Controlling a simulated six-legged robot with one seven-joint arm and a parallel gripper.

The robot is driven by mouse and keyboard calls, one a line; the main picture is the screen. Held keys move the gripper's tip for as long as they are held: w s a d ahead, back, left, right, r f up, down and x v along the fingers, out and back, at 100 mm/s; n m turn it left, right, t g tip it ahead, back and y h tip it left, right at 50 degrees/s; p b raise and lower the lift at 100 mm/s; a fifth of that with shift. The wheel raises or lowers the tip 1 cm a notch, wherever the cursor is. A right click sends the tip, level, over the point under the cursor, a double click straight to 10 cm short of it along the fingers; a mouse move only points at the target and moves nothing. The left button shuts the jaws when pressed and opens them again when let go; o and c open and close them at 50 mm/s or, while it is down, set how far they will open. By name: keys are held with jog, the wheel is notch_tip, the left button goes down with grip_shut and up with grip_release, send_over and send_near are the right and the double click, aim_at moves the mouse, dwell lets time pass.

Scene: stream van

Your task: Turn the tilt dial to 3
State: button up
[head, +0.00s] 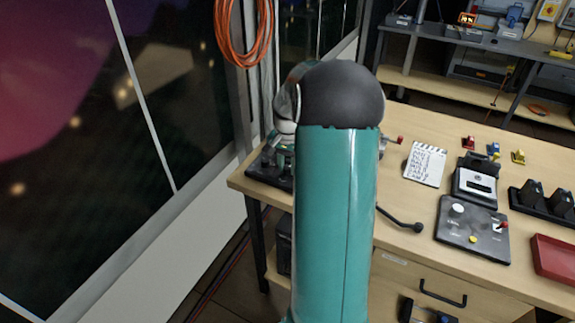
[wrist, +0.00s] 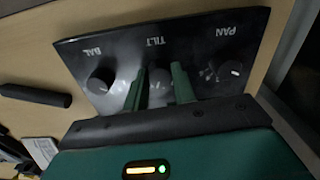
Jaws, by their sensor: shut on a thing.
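The tilt dial (wrist: 160,78) is a dark knob in the middle of a black panel (wrist: 118,57), under the upside-down label TILT. In the wrist view my gripper (wrist: 159,80) has its two green fingers on either side of the dial, shut on it. The fingers and the glare hide much of the dial, so I cannot read its pointer or numbers. In the head view my teal arm hides the gripper and most of the panel; a dark edge (head: 266,172) shows at the table's left end.
The BAL knob (wrist: 100,80) and the PAN knob (wrist: 232,72) flank the dial closely. A black rod (wrist: 35,95) lies beside the panel. On the wooden table are a notepad (head: 425,164), a control box (head: 472,231) and a red tray (head: 555,257). A window wall stands at left.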

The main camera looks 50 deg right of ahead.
aim_at(287, 167)
jog(key=shift+n, duration=2.4)
jog(key=o, duration=1)
jog(key=shift+r, duration=0.1)
notch_tip(287, 167, up, 14)
